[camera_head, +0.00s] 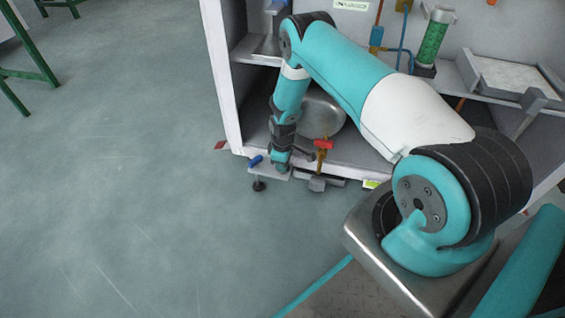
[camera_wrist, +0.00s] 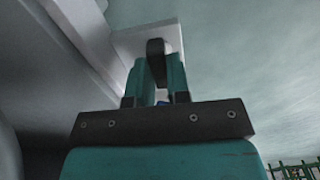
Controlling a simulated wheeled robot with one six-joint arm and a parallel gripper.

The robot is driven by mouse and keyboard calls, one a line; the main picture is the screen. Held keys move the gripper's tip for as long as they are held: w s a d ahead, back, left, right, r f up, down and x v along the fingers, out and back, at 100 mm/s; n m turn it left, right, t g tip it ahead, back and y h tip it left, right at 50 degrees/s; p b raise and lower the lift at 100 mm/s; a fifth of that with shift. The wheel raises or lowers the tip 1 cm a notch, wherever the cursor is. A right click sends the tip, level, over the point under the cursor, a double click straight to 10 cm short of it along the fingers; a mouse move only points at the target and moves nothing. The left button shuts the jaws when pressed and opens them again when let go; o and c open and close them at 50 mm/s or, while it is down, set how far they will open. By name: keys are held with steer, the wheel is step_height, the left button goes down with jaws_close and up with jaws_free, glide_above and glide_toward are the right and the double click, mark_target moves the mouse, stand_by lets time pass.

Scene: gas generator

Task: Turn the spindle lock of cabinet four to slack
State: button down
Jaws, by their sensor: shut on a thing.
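The cabinet (camera_head: 228,85) stands open, with a pale plate (camera_head: 266,172) jutting from its lower left corner. The plate carries a blue handle (camera_head: 255,160) and has a black foot under it. My gripper (camera_head: 283,170) reaches down to the plate's right side, close to the blue handle. In the wrist view my gripper (camera_wrist: 157,82) has its teal fingers closed around a dark upright piece (camera_wrist: 155,52) in front of the pale plate (camera_wrist: 128,42). I take this piece for the spindle lock's handle; its turn position cannot be read. A bit of blue shows between the fingers.
A silver tank (camera_head: 322,115) sits inside the cabinet, just right of my wrist. A red-handled valve (camera_head: 323,144) stands close to the right of my gripper. A green cylinder (camera_head: 432,42) stands on the upper shelf.

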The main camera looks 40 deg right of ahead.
steer(key=shift+s+n, duration=0.2)
steer(key=shift+n, duration=0.1)
stand_by(0.4)
steer(key=c, duration=1.1)
jaws_free()
steer(key=shift+w, duration=0.1)
steer(key=shift+r, duration=0.1)
step_height(320, 180, up, 17)
steer(key=p, duration=0.7)
steer(key=shift+r+p, duration=0.1)
steer(key=shift+p, duration=0.2)
